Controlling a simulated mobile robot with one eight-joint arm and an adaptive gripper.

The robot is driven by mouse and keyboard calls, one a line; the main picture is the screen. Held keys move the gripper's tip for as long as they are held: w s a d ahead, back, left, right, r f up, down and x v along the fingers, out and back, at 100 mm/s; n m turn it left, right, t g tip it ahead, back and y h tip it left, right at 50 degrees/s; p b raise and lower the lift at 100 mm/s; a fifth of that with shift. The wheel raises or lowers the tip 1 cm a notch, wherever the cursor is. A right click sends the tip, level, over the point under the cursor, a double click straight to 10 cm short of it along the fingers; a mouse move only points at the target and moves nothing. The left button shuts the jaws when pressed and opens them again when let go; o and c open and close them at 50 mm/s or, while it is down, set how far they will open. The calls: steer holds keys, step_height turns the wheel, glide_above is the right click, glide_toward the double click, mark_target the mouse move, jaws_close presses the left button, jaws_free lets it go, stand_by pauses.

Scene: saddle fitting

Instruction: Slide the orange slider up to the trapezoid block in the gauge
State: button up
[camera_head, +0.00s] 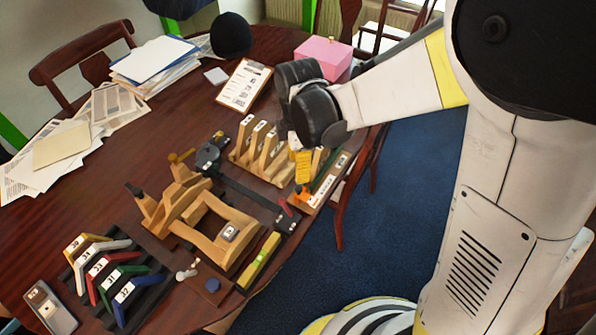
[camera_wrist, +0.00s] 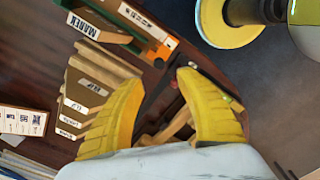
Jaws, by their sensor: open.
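The orange slider (camera_head: 303,196) is at the near end of a narrow gauge (camera_head: 325,187) with a white label strip, at the table's right edge. In the wrist view the orange slider (camera_wrist: 157,49) lies just beyond the fingertips, beside a labelled wooden piece (camera_wrist: 85,26). I cannot tell for sure whether this piece is the trapezoid block. My gripper (camera_head: 304,168) is above the gauge area, partly hiding it. In the wrist view its yellow fingers (camera_wrist: 160,82) are apart, with nothing held between them.
A rack of labelled wooden blocks (camera_head: 262,152) stands left of my gripper. A dark bar (camera_head: 250,195) and a wooden frame (camera_head: 222,235) lie nearer. Coloured angle pieces (camera_head: 108,275) are at front left. A clipboard (camera_head: 245,85) and pink box (camera_head: 323,55) are behind.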

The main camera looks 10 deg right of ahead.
mark_target(299, 187)
step_height(299, 187, down, 10)
steer(key=b, duration=0.3)
steer(key=shift+w+b, duration=0.1)
steer(key=shift+b, duration=0.3)
steer(key=shift+r, duration=0.1)
steer(key=shift+c, duration=0.2)
jaws_close()
